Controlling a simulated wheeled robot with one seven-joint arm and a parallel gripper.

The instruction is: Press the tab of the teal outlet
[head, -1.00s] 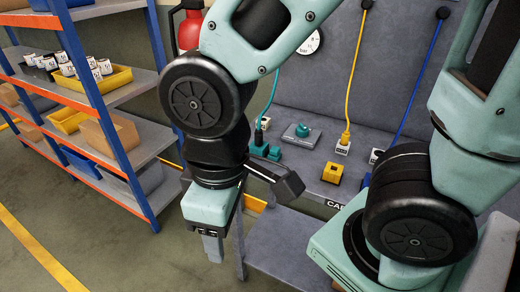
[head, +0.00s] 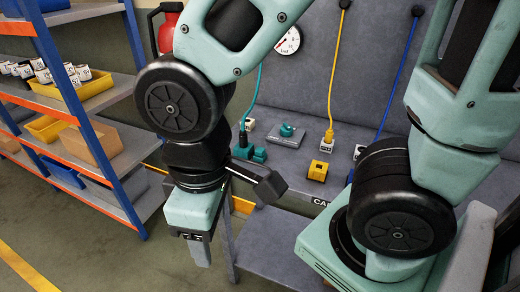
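A teal block (head: 259,155), likely the teal outlet, sits on the grey bench below the end of a teal cable (head: 254,95). A dark plug (head: 243,140) and a small white block (head: 249,124) are just behind it. The tab is too small to make out. My gripper (head: 202,254) points down in front of the bench, left of and nearer than the teal block, and touches nothing visible. Its fingers overlap in this view, so their opening is unclear. My wrist's dark side part (head: 262,186) reaches close below the block in the picture.
A grey plate with a teal knob (head: 287,131) and a yellow block (head: 318,170) lie farther right on the bench. Yellow (head: 333,70) and blue (head: 398,80) cables hang from the wall. A shelf rack (head: 128,90) stands at left. Floor at lower left is clear.

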